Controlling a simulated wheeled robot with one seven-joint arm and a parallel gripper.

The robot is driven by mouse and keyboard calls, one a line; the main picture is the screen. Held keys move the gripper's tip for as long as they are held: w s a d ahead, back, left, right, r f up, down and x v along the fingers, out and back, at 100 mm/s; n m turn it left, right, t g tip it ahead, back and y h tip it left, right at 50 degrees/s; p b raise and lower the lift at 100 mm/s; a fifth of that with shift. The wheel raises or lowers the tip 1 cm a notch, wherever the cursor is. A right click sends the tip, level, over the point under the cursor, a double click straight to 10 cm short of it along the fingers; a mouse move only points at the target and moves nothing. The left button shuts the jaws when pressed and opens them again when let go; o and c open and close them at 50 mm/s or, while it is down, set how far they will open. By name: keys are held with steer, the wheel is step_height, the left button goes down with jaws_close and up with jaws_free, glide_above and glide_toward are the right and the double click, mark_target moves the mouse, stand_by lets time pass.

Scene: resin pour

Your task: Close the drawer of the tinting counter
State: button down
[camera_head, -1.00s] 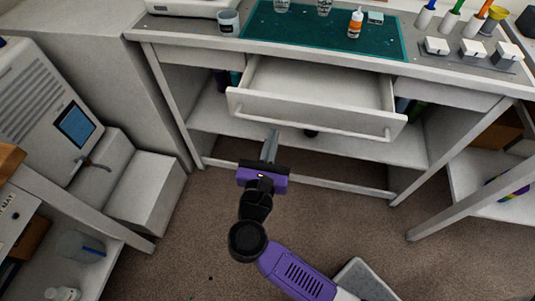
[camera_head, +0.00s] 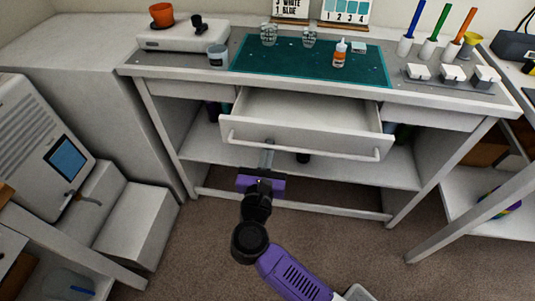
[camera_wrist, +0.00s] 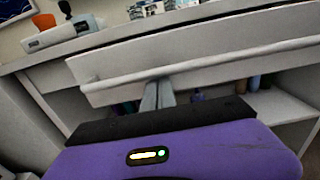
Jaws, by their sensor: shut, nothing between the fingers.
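The drawer (camera_head: 305,128) of the tinting counter (camera_head: 160,73) is pulled well out, and its inside shows empty. Its front carries a long white bar handle (camera_head: 300,149). My gripper (camera_head: 268,146) is shut and empty, with its fingers pointing at the left part of the drawer front, near the bar. In the wrist view the shut fingers (camera_wrist: 158,88) reach up to the drawer front (camera_wrist: 200,66) just under the bar handle (camera_wrist: 215,65). I cannot tell whether they touch it.
A shelf (camera_head: 350,170) runs below the drawer. A grey machine (camera_head: 60,150) stands at left and another table at right. The floor in front is bare.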

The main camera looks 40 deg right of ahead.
mark_target(278, 112)
steer(key=b+x, duration=0.1)
steer(key=x, duration=1.5)
steer(key=shift+w+d+b, duration=0.25)
steer(key=shift+b, duration=0.05)
steer(key=shift+w+d+r, duration=0.15)
steer(key=shift+w+d, duration=0.05)
steer(key=shift+d, duration=0.15)
